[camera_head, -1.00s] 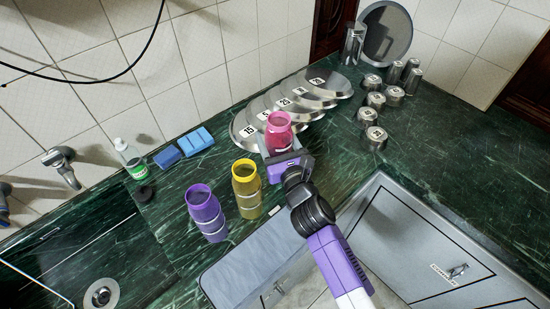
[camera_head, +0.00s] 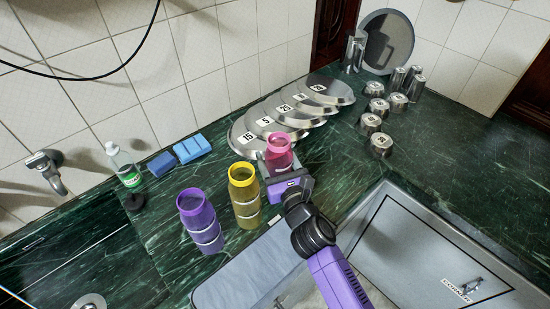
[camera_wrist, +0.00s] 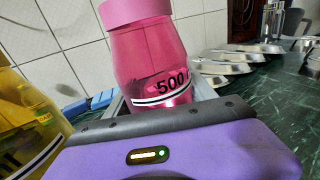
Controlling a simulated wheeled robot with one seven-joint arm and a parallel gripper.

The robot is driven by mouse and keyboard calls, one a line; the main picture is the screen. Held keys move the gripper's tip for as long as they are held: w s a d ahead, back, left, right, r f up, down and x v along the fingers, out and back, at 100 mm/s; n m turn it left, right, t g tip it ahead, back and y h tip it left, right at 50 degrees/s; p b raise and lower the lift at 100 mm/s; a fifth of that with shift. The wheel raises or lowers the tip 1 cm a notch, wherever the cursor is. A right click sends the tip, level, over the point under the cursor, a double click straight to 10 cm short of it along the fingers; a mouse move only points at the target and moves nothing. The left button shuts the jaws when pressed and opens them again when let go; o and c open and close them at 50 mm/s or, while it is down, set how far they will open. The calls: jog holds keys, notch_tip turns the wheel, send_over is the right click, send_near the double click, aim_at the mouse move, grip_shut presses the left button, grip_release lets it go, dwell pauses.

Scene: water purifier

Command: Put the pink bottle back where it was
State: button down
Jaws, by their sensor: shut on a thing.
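The pink bottle (camera_head: 278,150) is upright in my gripper (camera_head: 283,174), over the dark green counter, just right of the yellow bottle (camera_head: 244,192). In the wrist view the pink bottle (camera_wrist: 155,60) stands behind the purple gripper body, with "500" printed on its side, and leans slightly. My gripper is shut on it. Its lower part is hidden by the gripper, so I cannot tell if it touches the counter. The purple bottle (camera_head: 200,220) stands left of the yellow one. The yellow bottle also shows at the left of the wrist view (camera_wrist: 25,120).
Overlapping numbered metal lids (camera_head: 262,122) lie behind the pink bottle. Several metal cups (camera_head: 381,145) stand at the right. Blue sponges (camera_head: 192,147) and a soap bottle (camera_head: 126,168) are at the left, by the sink. Bare counter (camera_head: 330,165) lies right of my gripper.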

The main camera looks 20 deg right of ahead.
jog(key=shift+c, duration=1.5)
grip_release()
jog(key=shift+f, duration=0.15)
jog(key=shift+s+a+b, duration=0.1)
jog(key=shift+s+a, duration=0.05)
jog(key=shift+s, duration=1.85)
jog(key=shift+s+a+b, duration=0.1)
jog(key=shift+s+a, duration=0.05)
jog(key=shift+s, duration=1.85)
jog(key=shift+s+a+b, duration=0.1)
jog(key=shift+s+a, duration=0.05)
jog(key=shift+s, duration=1.85)
